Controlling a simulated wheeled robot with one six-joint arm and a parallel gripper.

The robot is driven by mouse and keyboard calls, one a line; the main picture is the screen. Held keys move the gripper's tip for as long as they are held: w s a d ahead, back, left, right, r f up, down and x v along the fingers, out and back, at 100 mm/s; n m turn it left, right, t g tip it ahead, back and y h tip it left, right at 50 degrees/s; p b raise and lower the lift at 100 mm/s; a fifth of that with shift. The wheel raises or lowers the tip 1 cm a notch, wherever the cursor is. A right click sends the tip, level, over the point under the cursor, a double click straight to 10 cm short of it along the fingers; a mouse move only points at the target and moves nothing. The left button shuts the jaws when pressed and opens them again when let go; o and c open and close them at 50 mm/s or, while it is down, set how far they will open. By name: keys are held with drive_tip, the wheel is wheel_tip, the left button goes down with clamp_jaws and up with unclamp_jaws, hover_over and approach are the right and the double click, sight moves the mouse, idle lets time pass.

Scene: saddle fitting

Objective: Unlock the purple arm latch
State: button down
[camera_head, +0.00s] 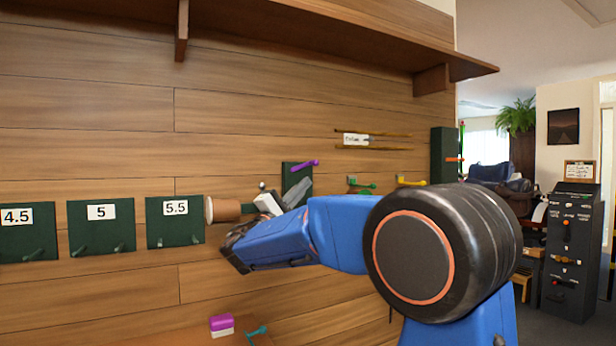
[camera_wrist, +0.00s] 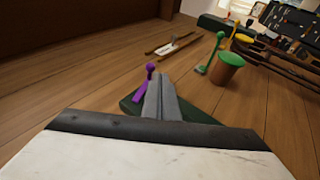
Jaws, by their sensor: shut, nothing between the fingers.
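The purple arm latch (camera_head: 305,166) sticks out to the right from a dark green wall plate (camera_head: 289,176) in the head view. In the wrist view the purple latch (camera_wrist: 141,95) has a round knob at its top end and stands just left of my fingers. My gripper (camera_head: 300,192) is shut and empty, its grey fingers in front of the plate just below the latch. The shut fingers show in the wrist view (camera_wrist: 161,95) and hide part of the green plate. I cannot tell whether they touch the latch.
Green plates marked 4.5 (camera_head: 24,240), 5 (camera_head: 101,235) and 5.5 (camera_head: 175,231) hang at left. Green (camera_head: 362,185) and yellow (camera_head: 411,182) hooks are at right. A shelf (camera_head: 330,55) juts out above.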

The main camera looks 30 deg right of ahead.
drive_tip(key=s+a+f, duration=0.2)
drive_tip(key=a+f, duration=0.2)
drive_tip(key=f, duration=0.2)
drive_tip(key=shift+s+f, duration=0.15)
drive_tip(key=shift+s, duration=0.1)
